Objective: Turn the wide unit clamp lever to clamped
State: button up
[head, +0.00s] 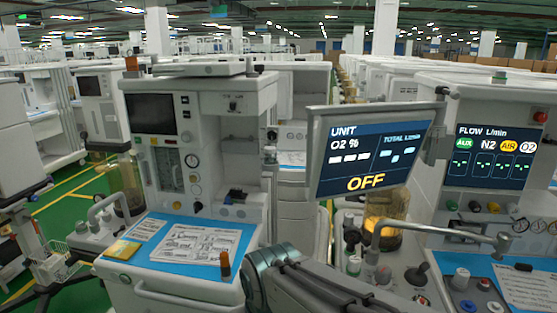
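I cannot pick out the wide unit clamp lever for sure in the head view. The right cart (447,262) carries a bent grey tube (440,231) with a knobbed end over its worktop. Below it stand a dark knob (416,274) and other small fittings. A tilted screen (368,152) in front reads UNIT, O2 % and OFF. On the left cart (160,285) a small orange-topped upright piece (224,264) stands at the front right corner of the blue worktop. My grey arm crosses the bottom middle, hiding part of the right cart's front. My gripper is not visible.
The left cart's blue worktop (200,264) holds papers and a yellow pad (122,249). An amber canister (386,217) stands behind the tube. A second display (496,157) reads FLOW L/min. Green floor (75,195) shows at left; many carts fill the background.

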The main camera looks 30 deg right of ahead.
aim_at(455, 95)
jog(key=z, duration=1.8)
